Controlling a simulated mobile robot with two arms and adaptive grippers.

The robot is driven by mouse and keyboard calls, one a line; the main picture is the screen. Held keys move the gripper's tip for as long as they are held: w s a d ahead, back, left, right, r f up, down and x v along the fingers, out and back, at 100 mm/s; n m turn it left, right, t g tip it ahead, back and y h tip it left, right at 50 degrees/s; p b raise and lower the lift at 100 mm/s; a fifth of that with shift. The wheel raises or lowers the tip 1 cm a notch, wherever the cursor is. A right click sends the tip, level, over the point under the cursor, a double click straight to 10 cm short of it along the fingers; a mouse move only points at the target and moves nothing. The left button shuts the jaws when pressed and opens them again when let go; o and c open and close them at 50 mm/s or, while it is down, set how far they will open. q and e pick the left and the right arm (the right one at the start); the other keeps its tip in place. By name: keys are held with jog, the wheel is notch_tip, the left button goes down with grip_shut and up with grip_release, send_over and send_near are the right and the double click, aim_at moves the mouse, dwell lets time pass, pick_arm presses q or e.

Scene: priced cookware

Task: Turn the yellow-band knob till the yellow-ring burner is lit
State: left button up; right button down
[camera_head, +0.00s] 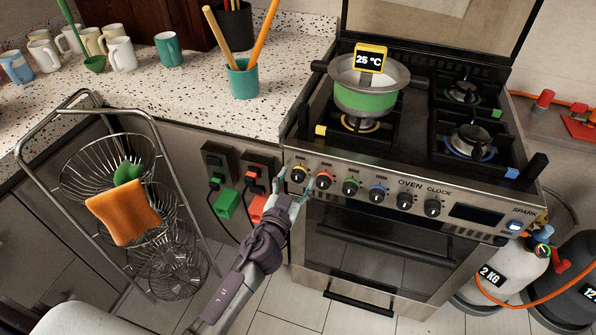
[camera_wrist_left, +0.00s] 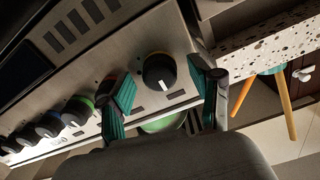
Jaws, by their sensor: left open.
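The yellow-band knob (camera_head: 299,172) is at the left end of the row on the oven's front panel. It also shows in the left wrist view (camera_wrist_left: 160,71), with a white mark on its black face. My left gripper (camera_head: 292,184) is open, with one teal-padded finger on each side of this knob; I cannot tell whether they touch it. The yellow-ring burner (camera_head: 357,124) is at the front left of the hob, under a green-banded pot (camera_head: 366,98). No flame shows there. A display on the pot reads 25 °C. My right gripper is not in view.
The red-band knob (camera_head: 324,180) is close beside my left gripper, followed by green-band (camera_head: 350,187) and blue-band (camera_head: 377,194) knobs. Wall sockets with green and red plugs are left of the oven. A wire basket rack (camera_head: 110,165) stands farther left; gas cylinders stand right.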

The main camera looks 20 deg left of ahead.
pick_arm(q)
jog(key=shift+r, duration=0.1)
jog(key=shift+s, duration=0.1)
jog(key=shift+c, duration=0.9)
jog(key=c, duration=1)
jog(key=shift+o, duration=0.2)
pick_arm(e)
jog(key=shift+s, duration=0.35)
